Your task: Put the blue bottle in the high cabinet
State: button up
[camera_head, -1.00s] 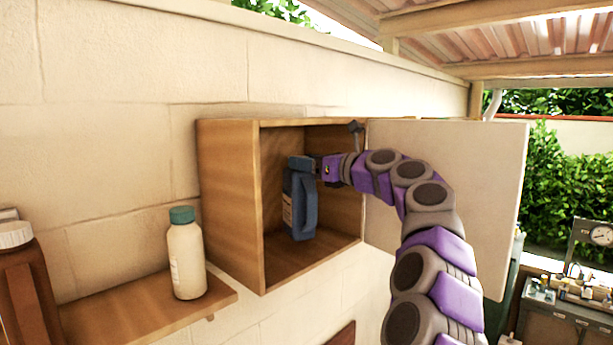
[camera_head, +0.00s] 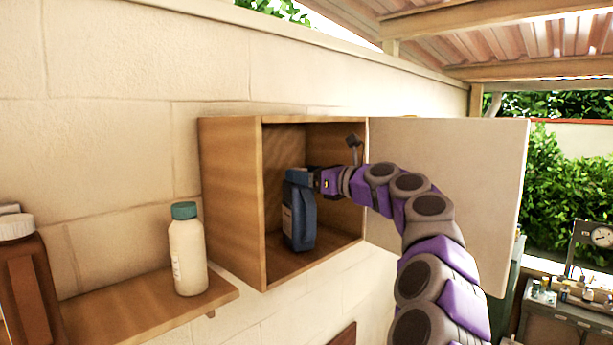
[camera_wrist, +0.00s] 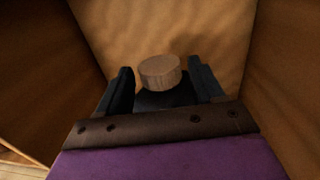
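The blue bottle (camera_head: 302,220) stands roughly upright inside the open wooden high cabinet (camera_head: 230,200), its base at or very near the cabinet floor. My gripper (camera_head: 300,178) reaches in from the right at the bottle's top. In the wrist view the brown cap (camera_wrist: 160,71) and the dark top of the bottle sit between the two fingers of my gripper (camera_wrist: 162,90). The fingers look closed against the bottle's sides, though the contact is in shadow. The lower bottle is hidden in the wrist view.
The cabinet's pale door (camera_head: 460,190) stands open at the right, behind my arm. A wooden shelf (camera_head: 130,318) to the lower left holds a white bottle with a green cap (camera_head: 187,255) and a brown bottle (camera_head: 28,290). The cabinet floor has free room around the blue bottle.

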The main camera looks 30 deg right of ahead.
jog(key=shift+o, duration=0.5)
jog(key=shift+a, duration=0.4)
jog(key=v, duration=1.2)
jog(key=shift+d, duration=0.25)
jog(key=shift+f, duration=0.15)
